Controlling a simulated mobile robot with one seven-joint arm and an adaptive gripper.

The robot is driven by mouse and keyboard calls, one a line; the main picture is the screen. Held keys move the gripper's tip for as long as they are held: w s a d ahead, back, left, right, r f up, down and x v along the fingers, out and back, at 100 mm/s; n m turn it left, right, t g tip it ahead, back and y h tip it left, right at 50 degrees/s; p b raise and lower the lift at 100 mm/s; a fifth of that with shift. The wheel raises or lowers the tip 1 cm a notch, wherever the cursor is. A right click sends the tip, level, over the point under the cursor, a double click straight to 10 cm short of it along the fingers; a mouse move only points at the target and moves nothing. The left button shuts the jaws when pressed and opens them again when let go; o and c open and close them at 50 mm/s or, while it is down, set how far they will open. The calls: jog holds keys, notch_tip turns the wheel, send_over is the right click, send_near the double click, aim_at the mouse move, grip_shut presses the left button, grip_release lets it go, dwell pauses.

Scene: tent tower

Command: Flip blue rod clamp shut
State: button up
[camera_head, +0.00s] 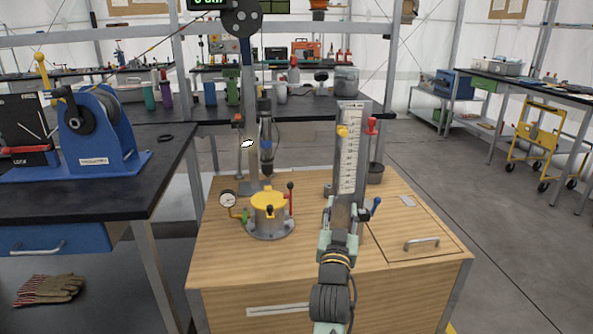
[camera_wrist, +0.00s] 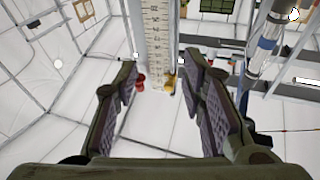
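A small blue lever (camera_head: 376,205) sticks up at an angle on the right of the scaled post, beside a dark clamp body. I take it for the blue rod clamp; whether it is open or shut is too small to tell. A dark blue part (camera_wrist: 249,138) shows behind the right finger in the wrist view and may be the same lever. My gripper (camera_head: 340,238) is in front of the lower post, left of the lever. In the wrist view my gripper (camera_wrist: 163,88) is open, its padded fingers wide apart, with nothing held between them.
The white scale (camera_head: 349,150) rises on the post, with a yellow knob (camera_head: 342,132) and a red-topped part (camera_head: 371,127) nearby. A yellow-capped pot (camera_head: 268,205) and gauge (camera_head: 228,198) stand left on the wooden bench (camera_head: 300,262). The bench front is mostly clear.

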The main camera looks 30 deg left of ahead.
jog(key=s+a+r+n+y, duration=0.1)
jog(key=s+a+r+y, duration=0.1)
jog(key=s+a+r, duration=0.2)
jog(key=s+a+r+n+t+y+p, duration=0.1)
jog(key=s+a+r+y, duration=0.2)
jog(key=r, duration=0.5)
jog(key=shift+s+a+r+n+y, duration=0.3)
jog(key=shift+s+a+n, duration=0.15)
jog(key=shift+a, duration=0.15)
jog(key=shift+c, duration=0.2)
